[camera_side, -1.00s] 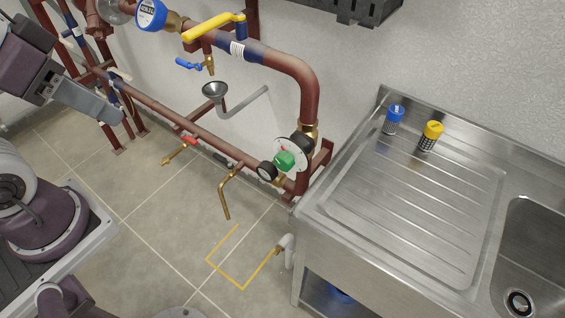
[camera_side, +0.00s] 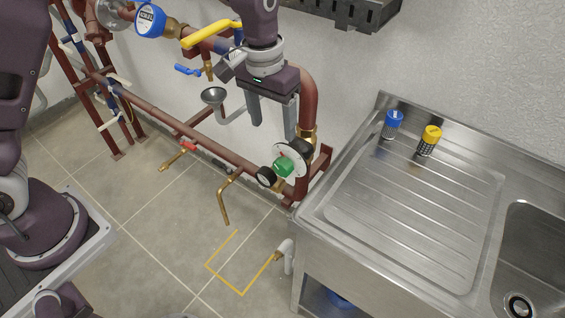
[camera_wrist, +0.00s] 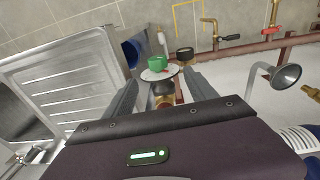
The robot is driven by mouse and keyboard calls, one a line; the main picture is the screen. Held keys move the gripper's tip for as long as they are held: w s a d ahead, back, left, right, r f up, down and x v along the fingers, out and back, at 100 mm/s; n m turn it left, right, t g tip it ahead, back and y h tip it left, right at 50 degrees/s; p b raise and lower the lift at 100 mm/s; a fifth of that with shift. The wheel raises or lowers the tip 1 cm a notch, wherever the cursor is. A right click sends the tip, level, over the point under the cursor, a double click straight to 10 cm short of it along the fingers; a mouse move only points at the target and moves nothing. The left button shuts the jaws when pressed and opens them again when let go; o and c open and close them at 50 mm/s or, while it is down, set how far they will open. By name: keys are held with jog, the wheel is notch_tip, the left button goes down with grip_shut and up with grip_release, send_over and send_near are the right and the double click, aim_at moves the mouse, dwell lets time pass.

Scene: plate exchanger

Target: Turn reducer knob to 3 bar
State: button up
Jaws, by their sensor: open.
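The green reducer knob (camera_side: 284,167) sits on a white round dial (camera_side: 289,150) low on the red-brown pipe, beside the sink unit. The dial's markings are too small to read. In the wrist view the green knob (camera_wrist: 157,64) shows with the white dial (camera_wrist: 152,75) behind it, between and beyond my fingers. My gripper (camera_side: 272,124) points down, open and empty, above and slightly left of the knob in the side view. The open fingers also show in the wrist view (camera_wrist: 160,80). They appear apart from the knob.
A black gauge (camera_side: 266,175) sits just left of the knob. The vertical pipe (camera_side: 309,95) stands close right of my gripper. A yellow lever (camera_side: 205,32) and a grey funnel (camera_side: 213,95) are to the left. The steel sink (camera_side: 350,205) is at right, with blue (camera_side: 394,119) and yellow (camera_side: 432,134) caps.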

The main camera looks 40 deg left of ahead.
aim_at(286, 163)
jog(key=shift+g+y, duration=0.3)
jog(key=f, duration=0.4)
jog(key=w+d+f, duration=0.1)
jog(key=f, duration=0.8)
jog(key=shift+w+d+f, duration=0.2)
jog(key=shift+d+f, duration=0.05)
jog(key=shift+f, duration=0.05)
jog(key=shift+c, duration=0.4)
jog(key=c, duration=1.3)
jog(key=shift+d+y, duration=0.1)
jog(key=shift+y, duration=0.2)
jog(key=y, duration=0.3)
jog(key=shift+d, duration=0.2)
jog(key=shift+d+f+y, duration=0.1)
jog(key=shift+y, duration=1.15)
jog(key=shift+d+f+y, duration=0.1)
jog(key=shift+y, duration=1.15)
